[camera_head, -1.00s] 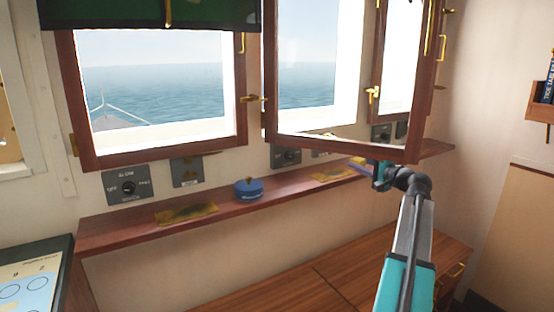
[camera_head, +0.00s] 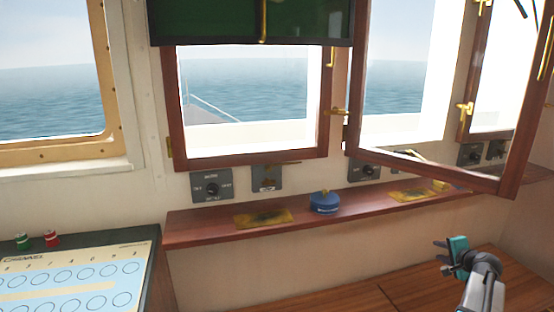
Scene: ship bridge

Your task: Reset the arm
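My gripper (camera_head: 444,256) is at the lower right, with teal and dark parts at the end of my grey arm (camera_head: 483,290). It is in front of the wooden shelf (camera_head: 225,232) and over the brown wooden cabinet top (camera_head: 355,290). Nothing shows between its fingers, which look spread apart. It appears clear of the shelf and the window frame. Most of my arm is out of the picture.
A wooden window (camera_head: 510,180) stands open, swung inward above the shelf at right. A blue round container (camera_head: 325,203) and yellow packets (camera_head: 263,218) lie on the shelf. A chart table (camera_head: 148,265) with green and red small items is at lower left.

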